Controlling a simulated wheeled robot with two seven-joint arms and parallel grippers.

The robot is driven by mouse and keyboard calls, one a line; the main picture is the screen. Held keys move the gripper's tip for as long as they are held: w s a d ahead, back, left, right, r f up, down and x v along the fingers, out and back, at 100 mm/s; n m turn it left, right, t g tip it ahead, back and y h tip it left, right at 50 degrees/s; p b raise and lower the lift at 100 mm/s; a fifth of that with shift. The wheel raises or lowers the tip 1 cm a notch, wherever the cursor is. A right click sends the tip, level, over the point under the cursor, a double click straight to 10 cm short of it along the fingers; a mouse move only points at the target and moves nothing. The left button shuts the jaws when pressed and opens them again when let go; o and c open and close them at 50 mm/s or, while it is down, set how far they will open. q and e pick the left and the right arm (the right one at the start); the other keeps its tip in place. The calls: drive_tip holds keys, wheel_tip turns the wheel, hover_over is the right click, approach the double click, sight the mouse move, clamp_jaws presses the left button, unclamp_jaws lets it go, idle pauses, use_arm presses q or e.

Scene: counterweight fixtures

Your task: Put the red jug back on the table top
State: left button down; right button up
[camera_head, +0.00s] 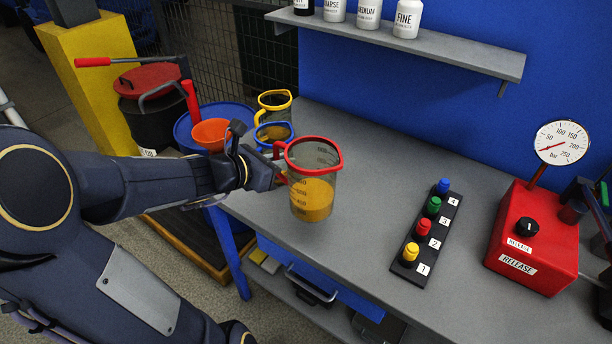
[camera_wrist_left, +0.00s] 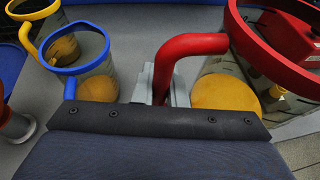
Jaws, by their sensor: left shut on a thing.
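The red jug (camera_head: 316,182) is clear, with a red rim and handle, and holds yellow-orange liquid. It is upright at the table top's (camera_head: 370,160) left part; I cannot tell whether its base touches the surface. My left gripper (camera_head: 277,178) is shut on its red handle. In the left wrist view the red handle (camera_wrist_left: 190,47) rises from between the grey fingers (camera_wrist_left: 160,84), and the red jug (camera_wrist_left: 225,85) is at the right. My right gripper is not in view.
A blue-rimmed jug (camera_head: 273,134) and a yellow-rimmed jug (camera_head: 274,103) stand behind the red jug. An orange funnel (camera_head: 210,133) is over a blue drum at the left. A button strip (camera_head: 428,235) and red gauge box (camera_head: 533,240) stand to the right, with clear table between.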

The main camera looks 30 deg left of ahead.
use_arm(q)
drive_tip(key=shift+w+d+f+b, duration=0.15)
drive_tip(key=shift+w+f+b, duration=0.45)
drive_tip(key=shift+w+f, duration=1)
drive_tip(key=shift+w+d+f+b, duration=0.2)
drive_tip(key=shift+w+f+b, duration=0.4)
drive_tip(key=shift+w+f, duration=1)
drive_tip(key=shift+w+d+f+b, duration=0.15)
drive_tip(key=shift+w+f+b, duration=0.45)
drive_tip(key=shift+w+f, duration=1)
drive_tip(key=shift+s+f, duration=0.45)
drive_tip(key=shift+s, duration=0.05)
drive_tip(key=shift+f, duration=0.15)
drive_tip(key=c, duration=1.9)
unclamp_jaws()
drive_tip(key=shift+f, duration=0.1)
drive_tip(key=o, duration=0.4)
